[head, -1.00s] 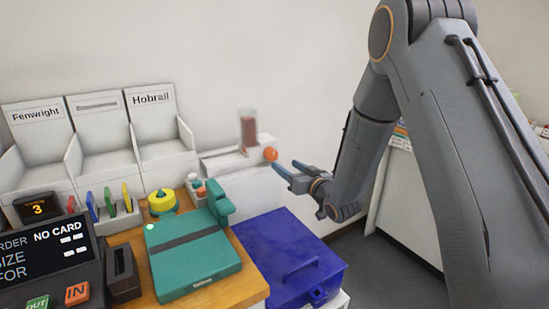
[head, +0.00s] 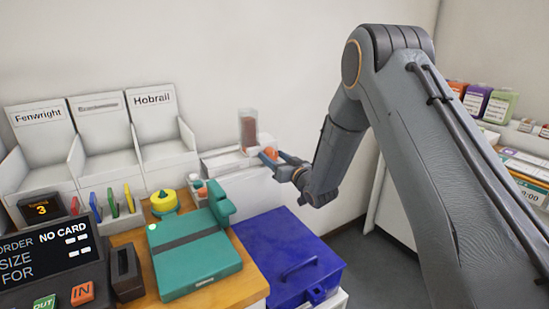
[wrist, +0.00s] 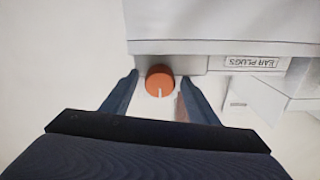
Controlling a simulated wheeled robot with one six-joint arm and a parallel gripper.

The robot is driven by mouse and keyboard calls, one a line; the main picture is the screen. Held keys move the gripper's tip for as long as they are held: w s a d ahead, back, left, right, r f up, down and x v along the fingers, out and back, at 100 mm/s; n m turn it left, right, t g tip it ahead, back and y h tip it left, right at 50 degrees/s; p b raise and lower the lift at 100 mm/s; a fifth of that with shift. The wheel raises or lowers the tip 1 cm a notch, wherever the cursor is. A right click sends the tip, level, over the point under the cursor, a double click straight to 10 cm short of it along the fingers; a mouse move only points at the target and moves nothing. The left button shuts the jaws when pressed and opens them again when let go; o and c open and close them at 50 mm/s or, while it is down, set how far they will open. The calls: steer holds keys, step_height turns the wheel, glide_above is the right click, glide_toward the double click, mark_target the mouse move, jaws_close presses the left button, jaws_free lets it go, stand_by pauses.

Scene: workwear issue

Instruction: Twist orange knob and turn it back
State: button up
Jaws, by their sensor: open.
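The orange knob (wrist: 160,80) is round with a pale pointer line, on the front of a white dispenser (wrist: 215,30) in the wrist view. The line points toward the bottom of that picture. My gripper (wrist: 160,92) is open, with one blue finger on each side of the knob; gaps show between the fingers and the knob. In the head view my gripper (head: 268,156) is at the dispenser's front, and it mostly hides the knob. A clear tube (head: 248,128) with brown contents stands on top of the dispenser.
A label reading "EAR PLUGS" (wrist: 251,63) is beside the knob. A blue lidded box (head: 290,268) stands below my gripper. A teal device (head: 195,255) and a yellow round item (head: 164,202) sit on the wooden counter to the left.

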steer(key=c, duration=1)
steer(key=shift+c, duration=0.2)
steer(key=shift+n+b, duration=0.35)
steer(key=shift+n, duration=0.05)
steer(key=n+b, duration=0.2)
steer(key=n, duration=0.1)
steer(key=shift+n+b, duration=0.3)
steer(key=shift+n, duration=0.1)
steer(key=n+b, duration=0.3)
steer(key=n, duration=0.1)
steer(key=shift+n, duration=0.3)
steer(key=n+b, duration=0.3)
steer(key=n, duration=0.1)
steer(key=n+b, duration=0.3)
steer(key=n, duration=0.1)
steer(key=shift+n, duration=0.3)
steer(key=shift+r+b, duration=0.1)
steer(key=shift+b, duration=0.25)
